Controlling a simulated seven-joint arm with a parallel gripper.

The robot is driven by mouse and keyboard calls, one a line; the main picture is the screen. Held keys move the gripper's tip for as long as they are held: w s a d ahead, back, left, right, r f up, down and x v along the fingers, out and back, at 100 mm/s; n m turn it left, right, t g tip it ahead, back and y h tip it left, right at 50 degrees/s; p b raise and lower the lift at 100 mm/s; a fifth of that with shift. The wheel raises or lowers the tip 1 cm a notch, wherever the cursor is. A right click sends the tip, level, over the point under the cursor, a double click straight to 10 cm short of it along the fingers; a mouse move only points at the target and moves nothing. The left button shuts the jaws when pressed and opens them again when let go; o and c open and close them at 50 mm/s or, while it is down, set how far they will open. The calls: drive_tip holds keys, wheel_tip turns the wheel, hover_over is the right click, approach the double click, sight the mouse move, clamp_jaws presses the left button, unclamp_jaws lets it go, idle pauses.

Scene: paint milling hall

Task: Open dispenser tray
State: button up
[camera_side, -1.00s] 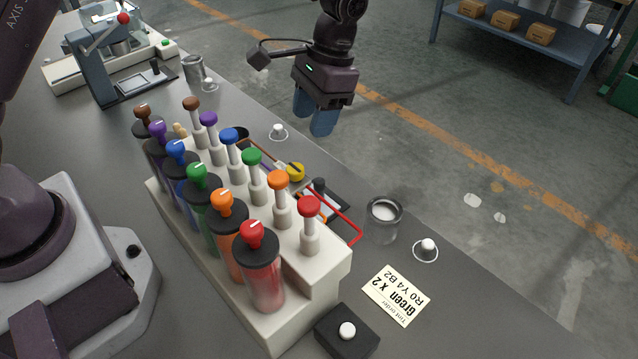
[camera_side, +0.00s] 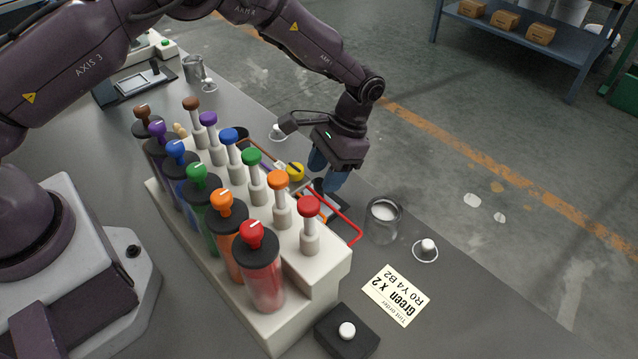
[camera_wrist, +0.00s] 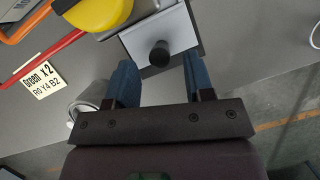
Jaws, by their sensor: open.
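A pale grey tray with a dark edge (camera_wrist: 178,32) shows in the wrist view, with a black knob (camera_wrist: 158,54) on it. In the side view the tray (camera_side: 318,208) sits behind the white dispenser rack (camera_side: 300,285), partly hidden by the rack and my gripper. My gripper (camera_wrist: 159,66) is open and empty. Its two blue fingers lie on either side of the knob in the wrist view, with gaps to it. In the side view my gripper (camera_side: 328,172) is low over the knob; whether it touches is hidden.
A yellow knob (camera_side: 295,171) and a red bar (camera_side: 342,217) lie close beside the tray. Coloured canisters (camera_side: 262,275) fill the rack.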

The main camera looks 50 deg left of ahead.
sight(322, 179)
drive_tip(key=shift+x, duration=1.8)
clamp_jaws()
drive_tip(key=shift+w+d, duration=0.1)
drive_tip(key=shift+w, duration=4.2)
unclamp_jaws()
drive_tip(key=shift+w+r, duration=0.1)
